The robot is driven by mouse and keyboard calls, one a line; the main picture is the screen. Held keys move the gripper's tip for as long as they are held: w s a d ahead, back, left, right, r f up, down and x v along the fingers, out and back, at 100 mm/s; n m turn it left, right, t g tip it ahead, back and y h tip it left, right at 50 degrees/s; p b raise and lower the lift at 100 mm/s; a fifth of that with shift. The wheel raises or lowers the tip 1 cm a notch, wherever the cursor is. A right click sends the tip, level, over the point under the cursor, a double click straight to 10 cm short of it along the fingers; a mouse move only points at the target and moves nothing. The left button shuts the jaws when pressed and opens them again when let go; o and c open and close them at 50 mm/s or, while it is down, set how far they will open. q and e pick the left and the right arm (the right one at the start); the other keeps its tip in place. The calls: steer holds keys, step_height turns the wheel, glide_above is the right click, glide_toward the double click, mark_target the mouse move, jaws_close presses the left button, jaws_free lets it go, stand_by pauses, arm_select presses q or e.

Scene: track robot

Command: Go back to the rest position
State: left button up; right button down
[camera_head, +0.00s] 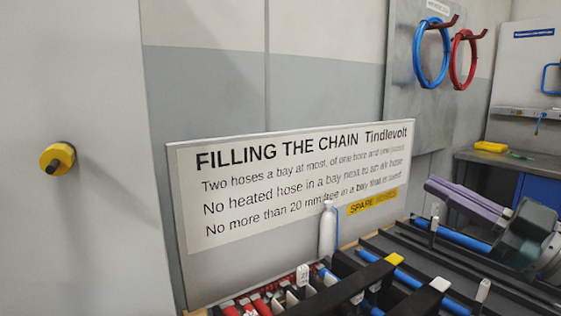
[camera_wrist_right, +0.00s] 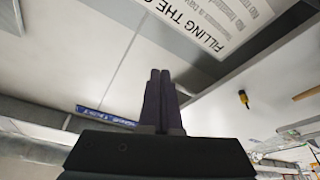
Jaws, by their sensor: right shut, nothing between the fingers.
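My right gripper (camera_head: 430,185) is at the right of the head view, its purple fingers pointing left, above the dark rack (camera_head: 385,240) of hoses. In the right wrist view its two dark fingers (camera_wrist_right: 160,75) lie side by side, shut with nothing between them. My left gripper is not in view.
A sign (camera_head: 290,185) headed "FILLING THE CHAIN" stands behind the rack. A white bottle (camera_head: 327,235) stands in front of it. Blue (camera_head: 431,55) and red (camera_head: 463,60) hose rings hang on a wall board. A yellow-black knob (camera_head: 57,158) sticks out at left. A bench (camera_head: 510,160) stands at right.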

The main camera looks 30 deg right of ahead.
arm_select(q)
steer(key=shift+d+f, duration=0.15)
arm_select(e)
steer(key=a+f+m+g+h+p, duration=0.1)
steer(key=a+f+m+g+p, duration=0.1)
steer(key=a, duration=0.1)
steer(key=a+f+m+g+h+p, duration=0.2)
steer(key=a+f+g, duration=0.1)
steer(key=a, duration=0.1)
steer(key=s+a+f+m+g+h+p, duration=0.1)
steer(key=a+f+g+h, duration=0.1)
steer(key=a+f+g, duration=0.1)
steer(key=shift+a+f+m+p, duration=0.2)
steer(key=shift+f+m+p, duration=0.05)
steer(key=shift+m+p, duration=0.15)
steer(key=s+a+r+g+y+p, duration=0.1)
steer(key=s+a+r+g+p, duration=0.1)
steer(key=s+a+g, duration=0.4)
steer(key=s+a+r+g+p, duration=0.2)
steer(key=s+a+g+p, duration=0.1)
steer(key=s+a, duration=0.4)
arm_select(q)
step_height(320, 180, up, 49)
steer(key=p, duration=3.7)
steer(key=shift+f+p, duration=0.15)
steer(key=shift+p, duration=0.15)
arm_select(e)
step_height(320, 180, up, 38)
steer(key=shift+s, duration=0.4)
steer(key=shift+f, duration=0.1)
